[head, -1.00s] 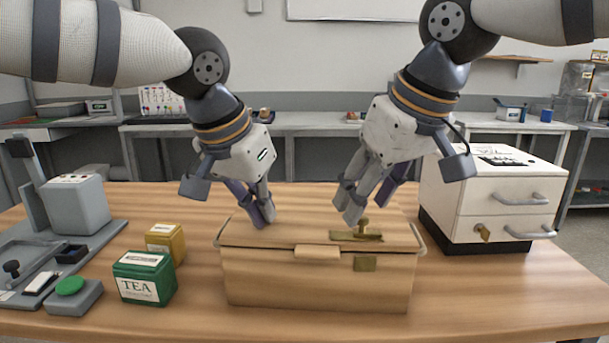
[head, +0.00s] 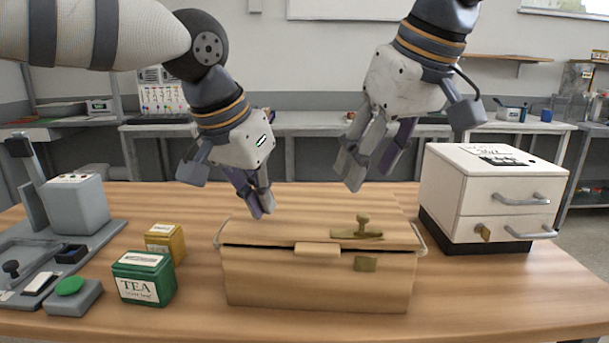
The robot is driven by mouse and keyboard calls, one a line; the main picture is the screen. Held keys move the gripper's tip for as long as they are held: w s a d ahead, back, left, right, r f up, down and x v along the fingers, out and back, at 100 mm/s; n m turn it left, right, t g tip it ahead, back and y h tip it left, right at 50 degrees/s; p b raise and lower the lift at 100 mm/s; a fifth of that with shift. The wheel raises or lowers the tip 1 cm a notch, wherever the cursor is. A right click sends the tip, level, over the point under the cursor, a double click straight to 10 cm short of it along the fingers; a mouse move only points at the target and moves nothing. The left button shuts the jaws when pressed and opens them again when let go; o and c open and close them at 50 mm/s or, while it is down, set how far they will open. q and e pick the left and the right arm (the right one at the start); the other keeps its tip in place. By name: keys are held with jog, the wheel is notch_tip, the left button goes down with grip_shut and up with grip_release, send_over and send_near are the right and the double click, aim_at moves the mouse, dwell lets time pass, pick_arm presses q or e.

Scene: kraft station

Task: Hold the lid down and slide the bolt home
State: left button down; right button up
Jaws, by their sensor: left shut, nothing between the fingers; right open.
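A wooden chest (head: 290,285) stands on the table with its lid (head: 290,232) lowered. A dark gap shows along the lid's front edge, so the lid sits slightly raised. A brass bolt (head: 362,230) with an upright knob is on the lid's right part. A brass plate (head: 365,264) is on the chest front below it. My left gripper (head: 258,211) is shut and empty, pointing down just over the lid's left rear part; I cannot tell whether it touches. My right gripper (head: 366,183) is open and empty, above the bolt and clear of it.
A green tea tin (head: 144,279) and a yellow tin (head: 166,243) stand left of the chest. A grey device with a green button (head: 70,286) is further left. A white drawer cabinet (head: 490,200) stands at the right.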

pick_arm(q)
jog(key=shift+r, duration=2.75)
